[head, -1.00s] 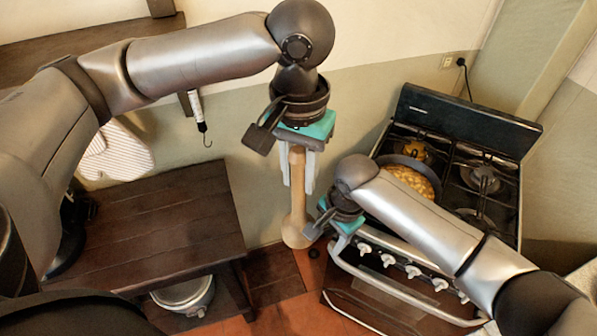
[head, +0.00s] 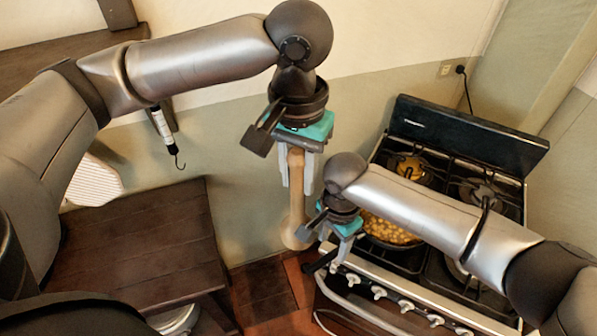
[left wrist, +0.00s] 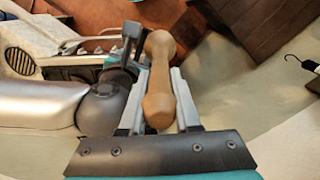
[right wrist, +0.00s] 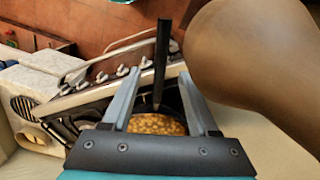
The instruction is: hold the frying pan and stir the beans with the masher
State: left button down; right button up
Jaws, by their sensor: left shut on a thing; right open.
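The wooden masher (head: 297,215) hangs upright in my left gripper (head: 297,187), which is shut on it. In the left wrist view the masher (left wrist: 159,85) runs between both fingers. The frying pan with beans (head: 392,232) sits on the stove, partly hidden behind my right arm. My right gripper (head: 338,256) is open at the stove's front left. In the right wrist view the pan's dark handle (right wrist: 161,55) stands between its spread fingers, with the beans (right wrist: 155,124) beyond. Contact with the handle cannot be told.
The black stove (head: 470,135) has knobs along its front and other burners beside the pan. A dark wooden table (head: 135,240) stands at the left. A hook (head: 168,135) hangs on the wall. The masher's wide brown body (right wrist: 255,50) is close to my right gripper.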

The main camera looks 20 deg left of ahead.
aim_at(298, 201)
pick_arm(q)
notch_tip(298, 201, down, 2)
jog(key=shift+w+f+b, duration=0.1)
jog(key=shift+b, duration=0.6)
pick_arm(e)
notch_tip(298, 201, down, 3)
jog(key=shift+f, duration=0.1)
pick_arm(q)
jog(key=shift+f+b, duration=0.25)
jog(key=shift+b, duration=0.05)
pick_arm(e)
jog(key=shift+f, duration=0.85)
grip_shut()
